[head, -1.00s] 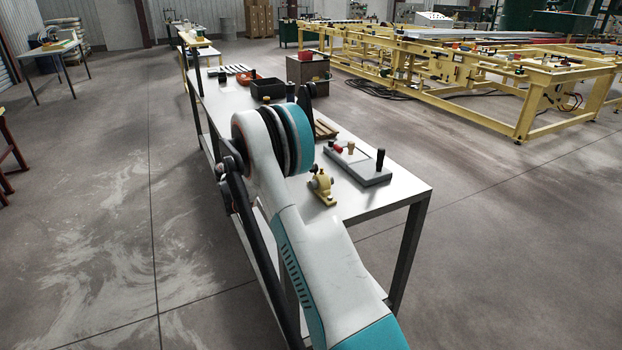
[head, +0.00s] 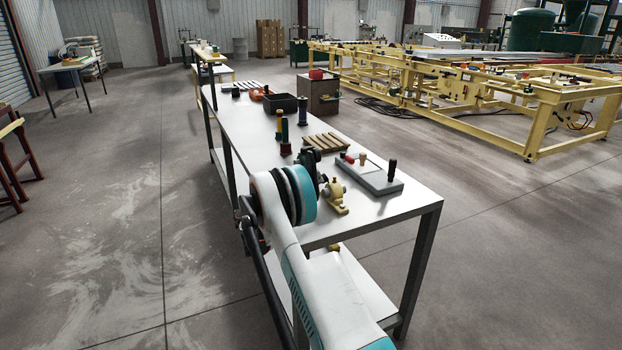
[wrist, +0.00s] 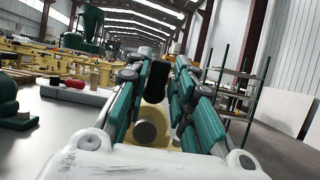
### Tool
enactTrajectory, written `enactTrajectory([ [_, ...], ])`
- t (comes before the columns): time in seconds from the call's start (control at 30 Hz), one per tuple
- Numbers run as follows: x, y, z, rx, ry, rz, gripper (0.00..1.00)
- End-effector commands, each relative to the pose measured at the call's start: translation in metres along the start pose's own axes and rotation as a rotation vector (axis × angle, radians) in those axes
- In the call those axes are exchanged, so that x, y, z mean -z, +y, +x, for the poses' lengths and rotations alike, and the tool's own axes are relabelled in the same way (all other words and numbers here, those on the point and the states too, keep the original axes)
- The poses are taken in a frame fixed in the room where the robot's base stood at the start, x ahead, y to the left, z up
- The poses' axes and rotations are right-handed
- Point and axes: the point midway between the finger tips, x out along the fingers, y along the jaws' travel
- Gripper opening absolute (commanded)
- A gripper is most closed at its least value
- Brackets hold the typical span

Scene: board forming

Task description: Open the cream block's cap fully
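The cream block (head: 334,194) stands near the front edge of the white table in the head view, with a small knob on top. In the wrist view the cream block (wrist: 159,128) shows low between my fingers, with a grey round part facing the camera. A black rounded part (wrist: 156,82) rises above it between the fingers; I cannot tell whether it is the cap. My gripper (wrist: 162,65) has its two green-padded fingers apart, one on each side of these parts. I cannot tell whether either finger touches.
On the table (head: 395,212), a grey board with pegs and a black handle (head: 369,177) lies right of the block. Bare table lies around the block's right side.

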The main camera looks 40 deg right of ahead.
Motion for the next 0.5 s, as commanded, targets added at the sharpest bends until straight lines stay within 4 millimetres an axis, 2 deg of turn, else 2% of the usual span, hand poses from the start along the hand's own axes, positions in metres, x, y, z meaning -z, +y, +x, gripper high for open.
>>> enactTrajectory([
  [0.37,-0.001,0.0,0.0,-0.001,-0.001,0.0,0.38],
  [0.5,-0.001,0.001,-0.011,-0.002,-0.001,0.0,0.38],
])
